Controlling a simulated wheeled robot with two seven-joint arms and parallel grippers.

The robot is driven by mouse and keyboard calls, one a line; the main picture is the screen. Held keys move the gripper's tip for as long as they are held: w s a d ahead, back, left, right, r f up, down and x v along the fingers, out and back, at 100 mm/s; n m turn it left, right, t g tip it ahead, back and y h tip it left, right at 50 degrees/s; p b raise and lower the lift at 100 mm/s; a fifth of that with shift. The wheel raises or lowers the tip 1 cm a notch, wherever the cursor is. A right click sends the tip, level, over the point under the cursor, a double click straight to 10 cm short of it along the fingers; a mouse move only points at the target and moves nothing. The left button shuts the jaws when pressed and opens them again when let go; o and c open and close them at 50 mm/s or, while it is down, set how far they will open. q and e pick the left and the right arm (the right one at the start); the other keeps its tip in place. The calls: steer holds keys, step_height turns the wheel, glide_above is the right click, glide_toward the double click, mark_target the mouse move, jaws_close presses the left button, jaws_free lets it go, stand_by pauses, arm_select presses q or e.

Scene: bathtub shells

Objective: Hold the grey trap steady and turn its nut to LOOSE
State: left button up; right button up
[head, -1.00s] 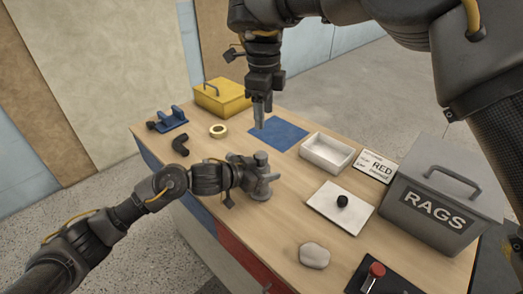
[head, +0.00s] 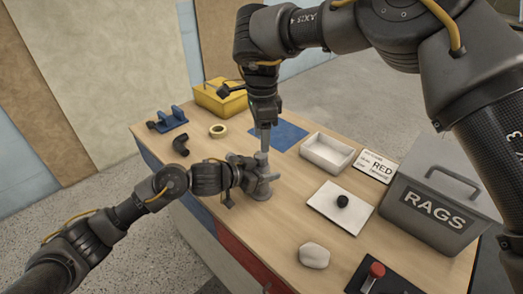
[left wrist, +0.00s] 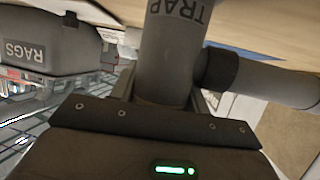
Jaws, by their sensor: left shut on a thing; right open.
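The grey trap (head: 262,186) stands on the wooden table near its front left edge. My left gripper (head: 252,181) is shut on its body from the left. In the left wrist view, the trap (left wrist: 168,62) carries the label TRAP and stands between the fingers, with a side pipe (left wrist: 265,80) and dark collar to the right. My right gripper (head: 265,145) points down right over the trap's top end (head: 261,157). It is open, but its fingers look narrow from here. I cannot tell whether they touch the top. The nut's marking cannot be read.
A blue mat (head: 284,134), a white tray (head: 327,152) and a white board with a black knob (head: 342,200) lie behind and right. A grey RAGS box (head: 430,212) stands at right. A black elbow (head: 181,145) and tape roll (head: 218,131) lie at left.

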mark_target(261, 157)
step_height(261, 157, down, 6)
steer(key=shift+r, duration=0.15)
steer(key=shift+c, duration=0.4)
